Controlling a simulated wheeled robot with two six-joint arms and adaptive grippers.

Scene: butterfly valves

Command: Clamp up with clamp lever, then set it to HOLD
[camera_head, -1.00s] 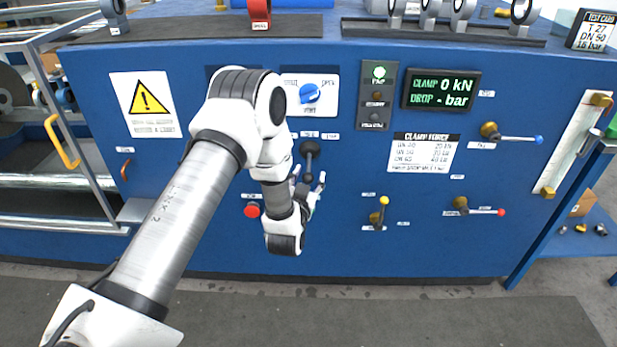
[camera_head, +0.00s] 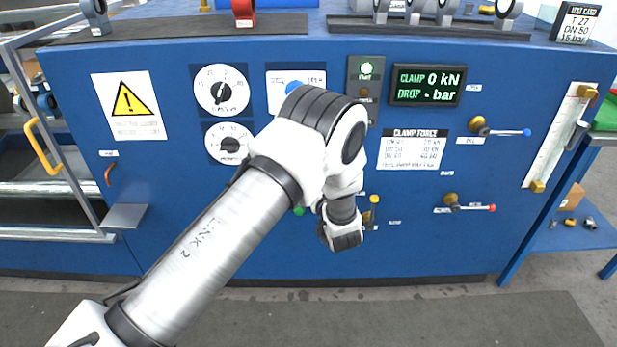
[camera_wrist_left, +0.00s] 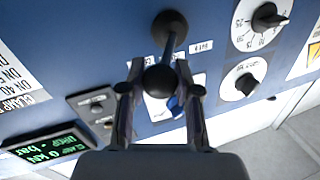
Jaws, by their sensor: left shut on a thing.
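The clamp lever (camera_wrist_left: 171,42) is black with a round black knob (camera_wrist_left: 160,79), in the left wrist view. My left gripper (camera_wrist_left: 160,72) is shut on the lever's knob, with one finger on each side. In the head view the left arm hides the lever and the fingers; only the wrist (camera_head: 341,228) shows low in front of the panel. The green clamp display (camera_head: 428,85) reads CLAMP 0 kN and DROP - bar. A small label (camera_wrist_left: 201,46) beside the lever is too blurred to read. My right gripper is not in view.
A blue selector knob (camera_head: 294,87) is partly behind the arm; two white dials (camera_head: 221,91) are left of it. Small levers with a blue (camera_head: 527,132) and a red tip (camera_head: 491,208) stick out at the right. A yellow-tipped lever (camera_head: 374,199) is close beside the wrist.

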